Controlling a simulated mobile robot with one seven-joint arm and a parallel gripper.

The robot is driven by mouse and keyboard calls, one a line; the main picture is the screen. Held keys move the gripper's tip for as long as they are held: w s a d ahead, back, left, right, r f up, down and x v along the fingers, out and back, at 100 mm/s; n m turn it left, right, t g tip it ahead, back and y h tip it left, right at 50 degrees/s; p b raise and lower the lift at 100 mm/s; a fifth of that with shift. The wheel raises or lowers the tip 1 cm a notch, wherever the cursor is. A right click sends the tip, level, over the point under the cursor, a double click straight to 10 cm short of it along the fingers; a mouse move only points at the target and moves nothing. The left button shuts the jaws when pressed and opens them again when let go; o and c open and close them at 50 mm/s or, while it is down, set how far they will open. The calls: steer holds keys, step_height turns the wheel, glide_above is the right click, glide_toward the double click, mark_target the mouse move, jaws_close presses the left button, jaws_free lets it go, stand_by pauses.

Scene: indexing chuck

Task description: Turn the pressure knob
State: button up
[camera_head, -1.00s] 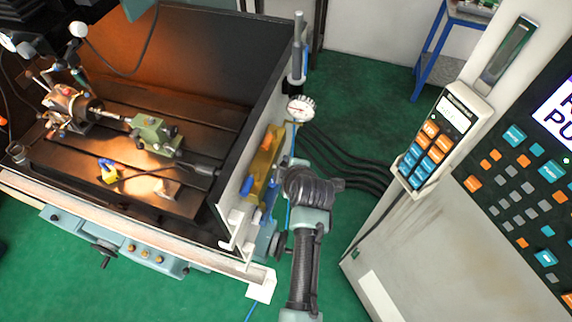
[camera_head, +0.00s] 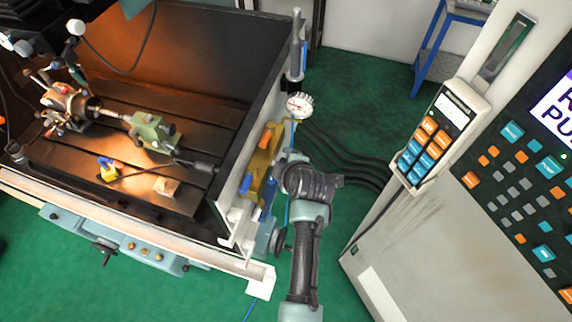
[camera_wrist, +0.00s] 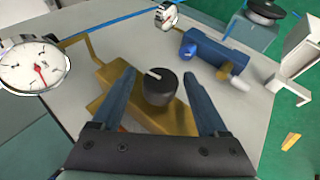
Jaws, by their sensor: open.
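The dark round knob (camera_wrist: 160,89), with a white pointer line on its top, stands on a brass-coloured body (camera_wrist: 165,117) in the wrist view. My gripper (camera_wrist: 158,76) is open, with one blue finger on each side of the knob and a visible gap on both sides. The pressure gauge (camera_wrist: 33,66), white with a red needle, is at the left of the wrist view. The gauge also shows in the head view (camera_head: 299,106), above the brass body (camera_head: 265,160) on the machine's side. The knob is hidden behind my arm in the head view.
A blue block with a lever (camera_wrist: 215,57) sits right of the knob. The machine enclosure (camera_head: 130,120) is left of my arm, and the control cabinet (camera_head: 440,230) is on the right. Black hoses (camera_head: 340,160) run between them over green floor.

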steer(key=shift+s, duration=0.1)
steer(key=b+v, duration=0.3)
steer(key=v, duration=1)
stand_by(0.4)
steer(key=w+r+m+t+h+b, duration=0.1)
steer(key=w+r+m+t+b, duration=0.3)
steer(key=r, duration=0.7)
steer(key=w+r+m+t+h+b, duration=0.15)
steer(key=r+m+t, duration=0.35)
steer(key=r, duration=0.6)
steer(key=s+a+r+m+t+b, duration=0.1)
steer(key=s+r+t, duration=0.4)
steer(key=r, duration=0.5)
steer(key=s+a+r+m+t+b, duration=0.1)
steer(key=s+r+m+t+b, duration=0.2)
steer(key=r, duration=0.8)
steer(key=s+m+t, duration=0.2)
steer(key=s+m, duration=0.1)
steer(key=s, duration=0.1)
steer(key=shift+a+b, duration=0.3)
steer(key=shift+b, duration=0.1)
